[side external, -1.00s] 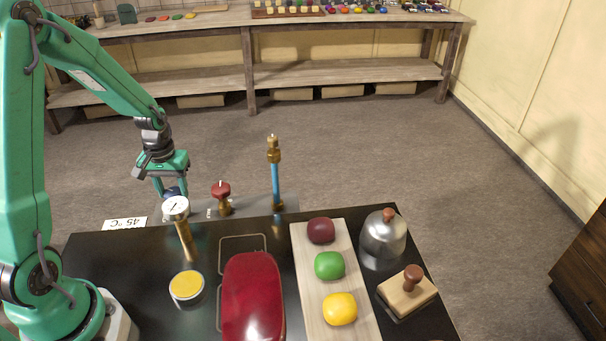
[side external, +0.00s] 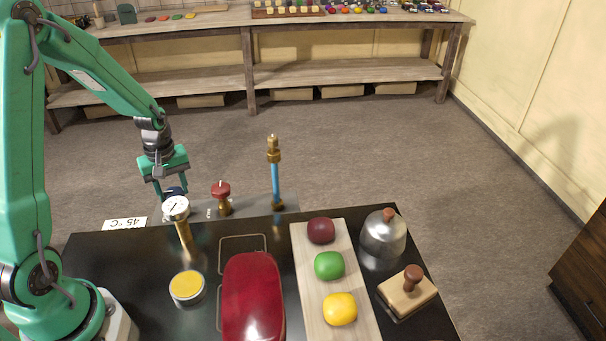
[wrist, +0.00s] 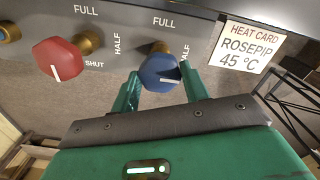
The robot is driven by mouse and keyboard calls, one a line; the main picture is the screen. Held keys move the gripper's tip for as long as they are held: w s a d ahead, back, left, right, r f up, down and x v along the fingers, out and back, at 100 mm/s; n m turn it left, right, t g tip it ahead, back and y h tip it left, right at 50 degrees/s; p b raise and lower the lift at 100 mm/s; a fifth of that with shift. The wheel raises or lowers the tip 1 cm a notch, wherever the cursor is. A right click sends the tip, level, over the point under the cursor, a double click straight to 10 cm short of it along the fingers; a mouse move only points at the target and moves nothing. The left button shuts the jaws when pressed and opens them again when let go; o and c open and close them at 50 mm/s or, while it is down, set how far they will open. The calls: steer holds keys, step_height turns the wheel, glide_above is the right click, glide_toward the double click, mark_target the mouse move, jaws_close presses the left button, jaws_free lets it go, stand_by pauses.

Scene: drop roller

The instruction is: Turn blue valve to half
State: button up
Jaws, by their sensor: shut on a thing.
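The blue valve (wrist: 160,70) has a faceted knob on a brass stem, mounted on a grey panel. In the wrist view its white mark points right and slightly down. FULL is printed above it and HALF to its right. My gripper (wrist: 159,78) has one finger on each side of the knob and is shut on it. In the side view my gripper (side external: 171,190) reaches down behind the gauge (side external: 176,207), and only a dark blue bit of the knob shows.
A red valve (wrist: 58,61) stands beside the blue one, its mark pointing down towards SHUT. A blue pipe (side external: 275,184) rises right of the red valve.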

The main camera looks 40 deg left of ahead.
mark_target(173, 191)
steer(key=o, duration=1)
steer(key=shift+r, duration=0.1)
steer(key=shift+r, duration=3.85)
